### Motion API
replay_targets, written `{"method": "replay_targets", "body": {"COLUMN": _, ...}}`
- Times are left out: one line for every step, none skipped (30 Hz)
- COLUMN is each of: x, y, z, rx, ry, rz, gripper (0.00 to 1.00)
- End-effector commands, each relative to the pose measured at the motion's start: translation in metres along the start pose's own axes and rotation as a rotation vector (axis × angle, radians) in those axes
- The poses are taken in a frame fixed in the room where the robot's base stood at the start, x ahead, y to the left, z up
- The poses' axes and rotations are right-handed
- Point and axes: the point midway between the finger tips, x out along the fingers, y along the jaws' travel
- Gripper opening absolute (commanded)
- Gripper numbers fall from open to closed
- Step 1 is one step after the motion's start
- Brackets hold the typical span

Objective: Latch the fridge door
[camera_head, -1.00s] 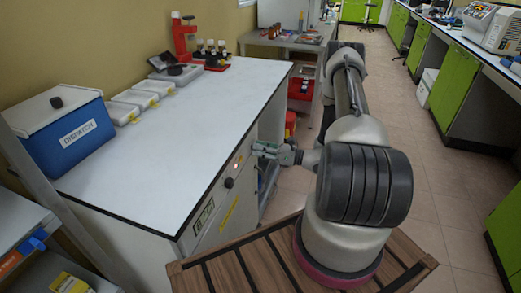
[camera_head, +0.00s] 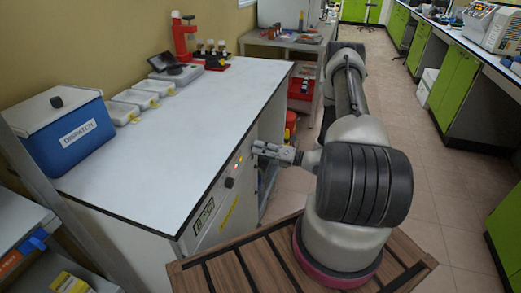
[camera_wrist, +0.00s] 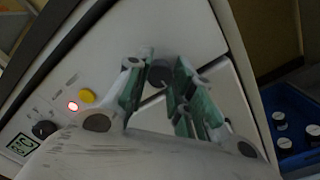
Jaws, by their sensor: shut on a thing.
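The fridge is the white cabinet (camera_head: 222,193) under the bench top, with its front panel facing my arm. In the wrist view its front (camera_wrist: 190,30) fills most of the picture, with a dark seam below the fingertips. A dark round knob (camera_wrist: 158,74) sits on this front, between the green-padded fingers of my gripper (camera_wrist: 160,76). The gripper is shut on the knob. In the head view my gripper (camera_head: 262,148) is at the fridge front, beyond the control panel; the knob is hidden there. I cannot tell whether the door is flush.
The panel carries a lit red light (camera_wrist: 72,106), a yellow button (camera_wrist: 87,96) and a black dial (camera_wrist: 43,129). A blue crate of bottles (camera_wrist: 290,115) stands at the right. A blue dispatch box (camera_head: 75,140) is on the bench. Floor to the right is clear.

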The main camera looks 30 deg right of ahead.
Motion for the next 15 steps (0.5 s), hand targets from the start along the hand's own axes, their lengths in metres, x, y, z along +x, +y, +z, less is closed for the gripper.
{"method": "replay_targets", "body": {"x": -0.0005, "y": -0.0005, "z": 0.0011, "rx": 0.004, "ry": -0.003, "rz": -0.002, "gripper": 0.00}}
{"method": "replay_targets", "body": {"x": -0.0005, "y": -0.0005, "z": 0.0011, "rx": 0.006, "ry": -0.003, "rz": -0.002, "gripper": 0.00}}
{"method": "replay_targets", "body": {"x": -0.0005, "y": -0.0006, "z": 0.0011, "rx": 0.008, "ry": -0.003, "rz": -0.002, "gripper": 0.00}}
{"method": "replay_targets", "body": {"x": -0.0005, "y": -0.0006, "z": 0.0011, "rx": 0.008, "ry": -0.003, "rz": -0.002, "gripper": 0.00}}
{"method": "replay_targets", "body": {"x": -0.0005, "y": -0.0006, "z": 0.0012, "rx": 0.009, "ry": -0.003, "rz": -0.002, "gripper": 0.00}}
{"method": "replay_targets", "body": {"x": -0.0005, "y": -0.0006, "z": 0.0012, "rx": 0.009, "ry": -0.003, "rz": -0.002, "gripper": 0.00}}
{"method": "replay_targets", "body": {"x": -0.0005, "y": -0.0006, "z": 0.0012, "rx": 0.009, "ry": -0.003, "rz": -0.002, "gripper": 0.00}}
{"method": "replay_targets", "body": {"x": -0.0005, "y": -0.0006, "z": 0.0012, "rx": 0.009, "ry": -0.003, "rz": -0.002, "gripper": 0.00}}
{"method": "replay_targets", "body": {"x": -0.0006, "y": -0.0007, "z": 0.0013, "rx": 0.009, "ry": -0.003, "rz": -0.002, "gripper": 0.00}}
{"method": "replay_targets", "body": {"x": -0.0006, "y": -0.0007, "z": 0.0013, "rx": 0.009, "ry": -0.003, "rz": -0.002, "gripper": 0.00}}
{"method": "replay_targets", "body": {"x": -0.0005, "y": -0.0007, "z": 0.0013, "rx": 0.008, "ry": -0.003, "rz": -0.002, "gripper": 0.00}}
{"method": "replay_targets", "body": {"x": -0.0005, "y": -0.0007, "z": 0.0013, "rx": 0.008, "ry": -0.003, "rz": -0.002, "gripper": 0.00}}
{"method": "replay_targets", "body": {"x": -0.0005, "y": -0.0007, "z": 0.0013, "rx": 0.008, "ry": -0.003, "rz": -0.002, "gripper": 0.00}}
{"method": "replay_targets", "body": {"x": -0.0006, "y": -0.0007, "z": 0.0013, "rx": 0.008, "ry": -0.003, "rz": -0.002, "gripper": 0.27}}
{"method": "replay_targets", "body": {"x": -0.0006, "y": -0.0007, "z": 0.0014, "rx": 0.008, "ry": -0.003, "rz": -0.002, "gripper": 0.35}}
